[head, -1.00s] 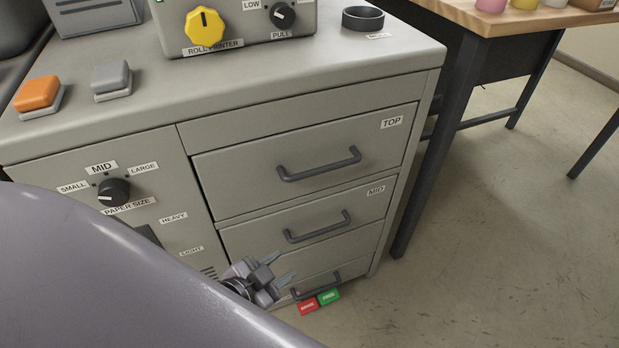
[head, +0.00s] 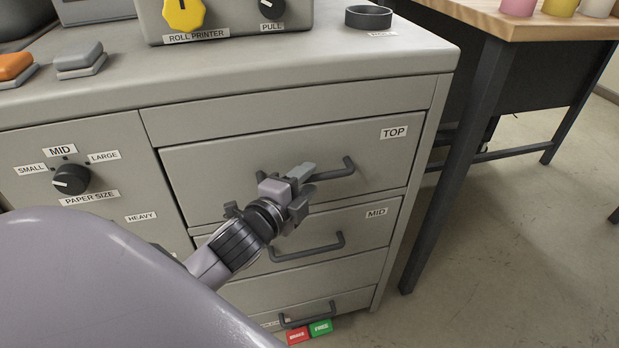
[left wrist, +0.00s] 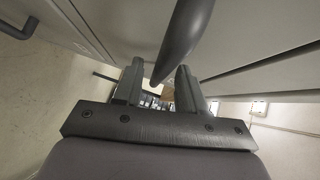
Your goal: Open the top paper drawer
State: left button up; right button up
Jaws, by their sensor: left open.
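The top paper drawer (head: 220,165), labelled TOP, is shut in the grey cabinet. Its dark bar handle (head: 335,173) shows at the right; its left part is hidden behind my left gripper. My left gripper (head: 305,185) is open in front of that handle. In the left wrist view, a dark handle bar (left wrist: 185,38) reaches down between the two open fingers (left wrist: 158,85). I cannot tell whether the fingers touch it. My right gripper is not in view.
The drawer labelled MID (head: 345,225) is shut below, with its own handle (head: 310,250). A lower handle (head: 307,317) is near red and green tags (head: 320,327). A paper size knob (head: 71,179) is at left. A wooden table (head: 500,22) stands at right, with open floor before it.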

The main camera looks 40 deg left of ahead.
pick_arm(q)
jog(key=shift+w+f, duration=0.15)
jog(key=shift+w, duration=0.8)
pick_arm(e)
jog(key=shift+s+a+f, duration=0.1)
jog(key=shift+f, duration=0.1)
pick_arm(q)
grip_shut()
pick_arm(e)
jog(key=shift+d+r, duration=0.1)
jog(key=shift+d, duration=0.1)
